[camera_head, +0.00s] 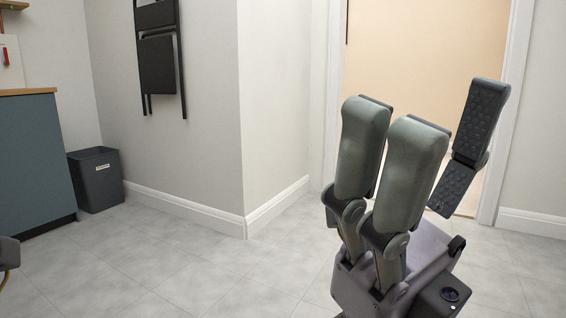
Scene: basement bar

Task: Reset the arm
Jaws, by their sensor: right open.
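My right gripper (445,108) stands large at the lower right of the head view with its fingers pointing up. Two grey-green fingers are on the left and a finger with a dark, textured pad faces them on the right. The fingers are spread apart and nothing is between them. The grey palm below the fingers shows at the bottom of the picture.
A blue-grey cabinet (35,160) with a wooden top stands at the left, beside a dark bin (97,180). A black folding chair (158,62) hangs on the wall. A wall corner juts out mid-picture. A doorway (425,50) is behind my gripper. The tiled floor (170,260) is mostly clear.

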